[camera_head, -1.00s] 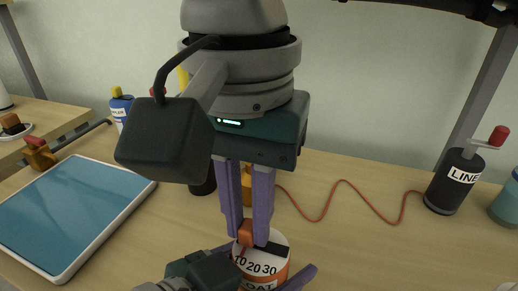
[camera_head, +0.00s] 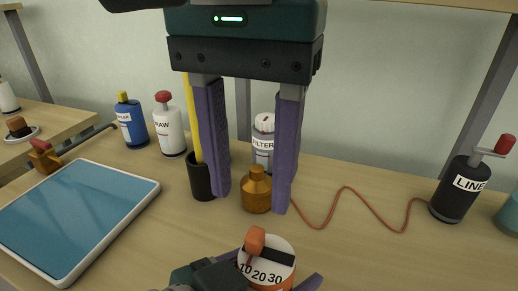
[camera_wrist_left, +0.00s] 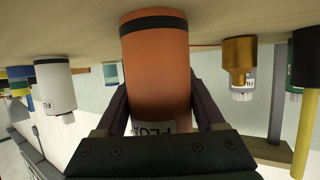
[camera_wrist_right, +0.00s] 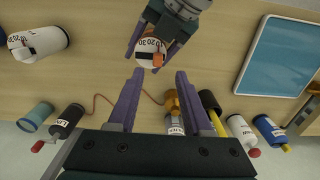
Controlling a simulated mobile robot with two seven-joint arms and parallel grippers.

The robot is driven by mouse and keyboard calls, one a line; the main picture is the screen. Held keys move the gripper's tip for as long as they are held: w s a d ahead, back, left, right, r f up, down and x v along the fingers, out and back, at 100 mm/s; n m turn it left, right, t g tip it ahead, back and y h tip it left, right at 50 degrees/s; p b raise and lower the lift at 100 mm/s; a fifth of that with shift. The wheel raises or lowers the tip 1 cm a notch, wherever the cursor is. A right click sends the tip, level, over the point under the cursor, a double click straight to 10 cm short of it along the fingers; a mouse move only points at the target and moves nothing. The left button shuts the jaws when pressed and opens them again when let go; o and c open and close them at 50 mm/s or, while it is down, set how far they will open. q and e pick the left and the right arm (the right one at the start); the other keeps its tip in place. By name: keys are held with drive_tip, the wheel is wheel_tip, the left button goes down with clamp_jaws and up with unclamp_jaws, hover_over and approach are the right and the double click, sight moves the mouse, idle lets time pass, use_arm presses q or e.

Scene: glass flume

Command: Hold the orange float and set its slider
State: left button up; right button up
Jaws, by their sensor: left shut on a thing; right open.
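The orange float (camera_head: 268,262) stands upright at the front of the table, with a white top marked 10 20 30. Its orange slider knob (camera_head: 255,240) sits at the left end of the dark slot, by the 10 side. It also shows in the right wrist view (camera_wrist_right: 157,60). My left gripper (camera_head: 292,284) is shut around the float's body; in the left wrist view the orange body (camera_wrist_left: 156,75) lies between its fingers. My right gripper (camera_head: 250,203) is open and empty, above and behind the float, with its fingers apart and clear of the knob.
Behind stand an amber bottle (camera_head: 257,192), a black cup (camera_head: 201,182), a FILTER bottle (camera_head: 263,140), white (camera_head: 169,128) and blue (camera_head: 131,123) bottles. A blue tray (camera_head: 75,218) lies left. A LINE reel (camera_head: 456,190) with red cord stands right.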

sight(251, 232)
wheel_tip(251, 232, up, 6)
idle(0.5)
use_arm(q)
drive_tip(key=o, duration=1.5)
drive_tip(key=shift+a, duration=0.1)
